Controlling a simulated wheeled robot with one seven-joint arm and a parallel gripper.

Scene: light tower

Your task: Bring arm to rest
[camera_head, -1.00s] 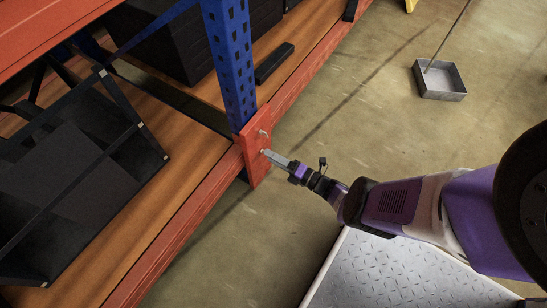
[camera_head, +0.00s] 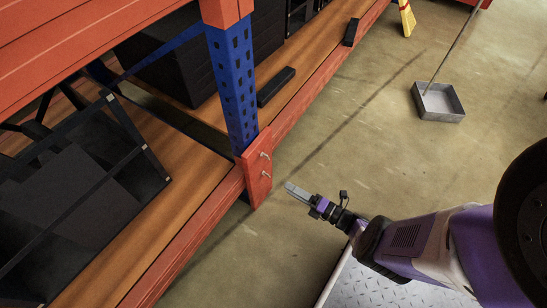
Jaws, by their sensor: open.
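My gripper (camera_head: 291,190) is at the end of my purple and black arm, in the middle of the view. It is open, and nothing shows between its fingers. It is in the air over the concrete floor, just right of the red bracket plate (camera_head: 257,170) at the foot of the blue rack post (camera_head: 233,85). A gap shows between the fingertips and the plate. Two small pale pins stick out of the plate.
The rack's red beam (camera_head: 190,225) and wooden shelf (camera_head: 85,268) fill the left, with a black-framed crate (camera_head: 70,205) on the shelf. A grey metal tray (camera_head: 438,118) with a handle stands on the floor at upper right. Open floor lies between rack and tray.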

